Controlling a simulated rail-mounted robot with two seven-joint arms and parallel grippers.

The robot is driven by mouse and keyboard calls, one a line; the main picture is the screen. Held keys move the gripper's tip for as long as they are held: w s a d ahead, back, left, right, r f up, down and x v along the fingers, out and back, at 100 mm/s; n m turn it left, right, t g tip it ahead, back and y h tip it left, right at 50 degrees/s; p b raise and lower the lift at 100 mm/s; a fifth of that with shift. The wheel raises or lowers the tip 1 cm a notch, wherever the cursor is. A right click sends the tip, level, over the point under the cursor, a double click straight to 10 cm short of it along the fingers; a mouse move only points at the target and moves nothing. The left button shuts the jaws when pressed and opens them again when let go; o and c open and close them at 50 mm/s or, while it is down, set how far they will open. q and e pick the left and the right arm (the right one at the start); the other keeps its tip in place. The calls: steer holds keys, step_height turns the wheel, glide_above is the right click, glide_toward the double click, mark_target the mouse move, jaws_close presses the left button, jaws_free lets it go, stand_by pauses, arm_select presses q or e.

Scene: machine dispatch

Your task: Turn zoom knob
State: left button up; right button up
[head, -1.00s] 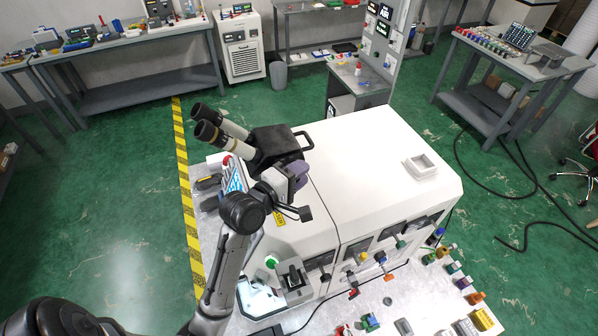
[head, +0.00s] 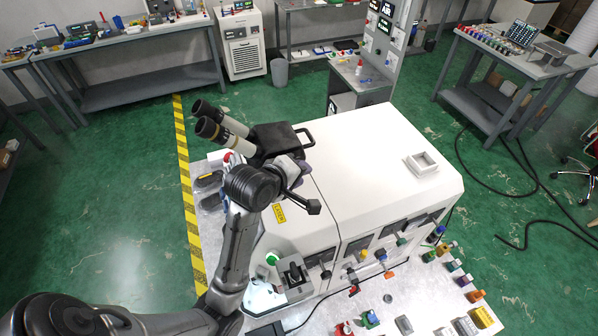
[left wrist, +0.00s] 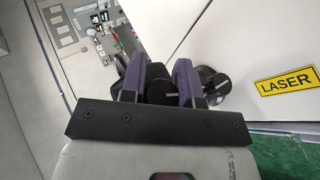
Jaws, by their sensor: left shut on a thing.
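The microscope head (head: 275,138) is black with two eyepieces and stands on the white laser machine (head: 375,150). My left gripper (left wrist: 162,88) has purple fingers, one on each side of a round black knob (left wrist: 161,93) with a pale mark line, and is shut on it. A second black knob (left wrist: 212,84) shows just right of the fingers, partly covered by them. In the head view my left wrist covers the knobs, and the gripper is mostly hidden beside the microscope head. No zoom label is readable. My right gripper is not in view.
A yellow LASER label (left wrist: 288,81) is on the white housing right of the fingers. A black joystick box (head: 293,276) and a green button (head: 272,258) are at the machine's front left. Small coloured parts lie on the bench at the front right.

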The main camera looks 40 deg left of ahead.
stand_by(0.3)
arm_select(q)
steer(key=o, duration=0.9)
steer(key=shift+r, duration=0.1)
